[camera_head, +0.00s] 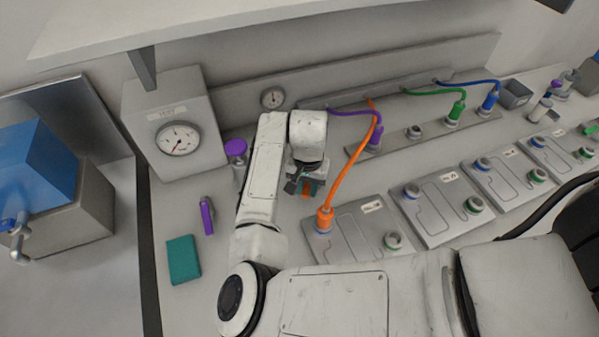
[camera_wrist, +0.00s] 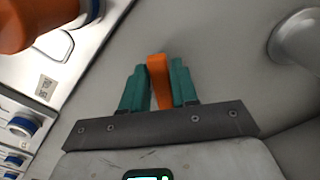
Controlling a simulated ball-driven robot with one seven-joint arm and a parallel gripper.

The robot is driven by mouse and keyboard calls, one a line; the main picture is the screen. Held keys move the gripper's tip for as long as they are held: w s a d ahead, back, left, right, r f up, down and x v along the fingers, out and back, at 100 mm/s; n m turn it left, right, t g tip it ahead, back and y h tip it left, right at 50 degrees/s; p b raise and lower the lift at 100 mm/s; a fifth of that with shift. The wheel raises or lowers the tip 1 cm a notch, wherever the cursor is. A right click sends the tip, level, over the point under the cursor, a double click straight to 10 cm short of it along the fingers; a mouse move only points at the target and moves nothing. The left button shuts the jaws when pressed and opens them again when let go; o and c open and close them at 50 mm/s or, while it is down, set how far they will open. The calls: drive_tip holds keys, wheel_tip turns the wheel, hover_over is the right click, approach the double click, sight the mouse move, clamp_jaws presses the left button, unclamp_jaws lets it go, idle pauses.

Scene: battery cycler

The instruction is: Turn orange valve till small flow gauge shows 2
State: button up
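The orange valve handle (camera_wrist: 158,82) stands between the two green fingers of my gripper (camera_wrist: 158,88) in the wrist view. The fingers appear to press on it from both sides. In the head view my gripper (camera_head: 309,187) points down behind my forearm, with a bit of the orange handle (camera_head: 305,190) showing; the valve's body is hidden. The small round gauge (camera_head: 272,97) is on the back wall panel, above and left of my gripper. Its needle and numbers are too small to read.
A larger gauge (camera_head: 178,138) is on a grey box at left. A purple-topped part (camera_head: 235,148) stands left of my arm. An orange plug and cable (camera_head: 325,218) rise close on the right. A purple marker (camera_head: 207,215) and teal block (camera_head: 183,260) lie at front left.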

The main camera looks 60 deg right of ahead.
sight(307, 189)
drive_tip(key=shift+r, duration=3.35)
